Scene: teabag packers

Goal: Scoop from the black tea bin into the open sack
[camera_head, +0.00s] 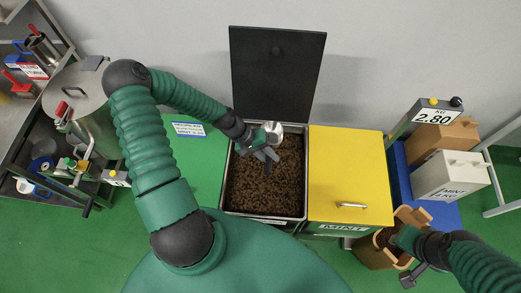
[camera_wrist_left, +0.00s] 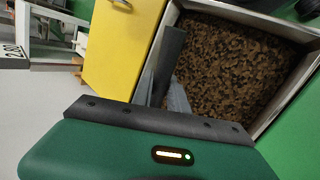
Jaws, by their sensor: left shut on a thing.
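The black tea bin (camera_head: 226,190) stands open, with its dark lid (camera_head: 277,70) raised behind it and loose brown tea (camera_head: 262,190) inside. My left gripper (camera_head: 268,156) is over the back part of the bin, shut on a metal scoop (camera_head: 273,131). The scoop's rounded silver part shows by the bin's back edge; whether it carries tea is unclear. The open sack (camera_head: 411,216) is at the lower right. My right gripper (camera_head: 405,240) is at the sack, its fingers partly hidden.
A closed yellow mint bin (camera_head: 348,170) stands between the tea bin and the sack. A scale display (camera_head: 436,116) and boxes (camera_head: 450,175) are at the right. A green surface (camera_head: 190,165) lies left of the bin. A cluttered metal bench (camera_head: 40,95) is at the far left.

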